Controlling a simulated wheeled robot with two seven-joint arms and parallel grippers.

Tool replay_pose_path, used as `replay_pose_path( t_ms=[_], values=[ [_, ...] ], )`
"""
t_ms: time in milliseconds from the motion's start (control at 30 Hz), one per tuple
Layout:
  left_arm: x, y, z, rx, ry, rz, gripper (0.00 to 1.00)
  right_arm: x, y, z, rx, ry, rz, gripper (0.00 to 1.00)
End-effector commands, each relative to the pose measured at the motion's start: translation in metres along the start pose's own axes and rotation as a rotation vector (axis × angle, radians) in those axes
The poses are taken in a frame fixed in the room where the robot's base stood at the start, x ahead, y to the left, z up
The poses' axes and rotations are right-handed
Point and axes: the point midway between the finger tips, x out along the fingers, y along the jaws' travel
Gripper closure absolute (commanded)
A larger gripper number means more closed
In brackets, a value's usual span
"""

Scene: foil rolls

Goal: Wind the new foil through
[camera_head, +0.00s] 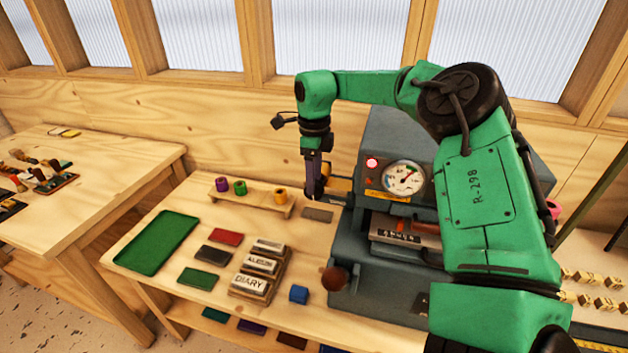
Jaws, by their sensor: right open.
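A grey-blue press machine (380,135) stands on the bench, with a round gauge (403,177) and a lit red lamp (372,163). A wooden rack (250,203) left of it holds a purple foil roll (222,184), a green foil roll (240,187) and an orange foil roll (280,195). My right gripper (315,194) points down, open, at the machine's left side, beside a yellow-orange piece (341,185). I cannot tell whether they touch. A pink roll (553,209) shows at the machine's right side, partly hidden by my right arm. My left gripper is out of view.
A green tray (157,242), coloured pads and lettered blocks (250,285) lie on the bench (190,215). A blue cube (299,294) and a dark round knob (335,279) are near the machine's front left. A second table (110,155) stands at left.

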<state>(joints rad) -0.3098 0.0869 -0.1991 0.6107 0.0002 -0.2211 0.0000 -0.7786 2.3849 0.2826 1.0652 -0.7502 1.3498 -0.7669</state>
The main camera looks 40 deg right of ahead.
Motion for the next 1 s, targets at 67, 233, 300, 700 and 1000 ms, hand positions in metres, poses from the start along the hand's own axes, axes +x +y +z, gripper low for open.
replay_pose_path(
  t_ms=[67, 233, 300, 700, 1000],
  values=[
    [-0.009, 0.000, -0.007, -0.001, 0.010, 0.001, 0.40, 0.011, 0.000, 0.000, 0.001, 0.002, 0.002, 0.40],
    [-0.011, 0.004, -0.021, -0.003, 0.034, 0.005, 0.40, 0.026, 0.000, 0.000, 0.001, -0.001, 0.000, 0.40],
    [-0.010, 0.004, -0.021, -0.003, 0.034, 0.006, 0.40, 0.027, 0.000, 0.000, 0.001, -0.001, -0.001, 0.40],
    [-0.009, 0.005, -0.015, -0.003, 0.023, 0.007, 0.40, 0.027, -0.001, 0.000, 0.001, -0.001, -0.001, 1.00],
    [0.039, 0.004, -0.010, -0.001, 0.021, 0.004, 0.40, 0.038, -0.001, -0.003, 0.005, -0.169, -0.001, 1.00]
  ],
)
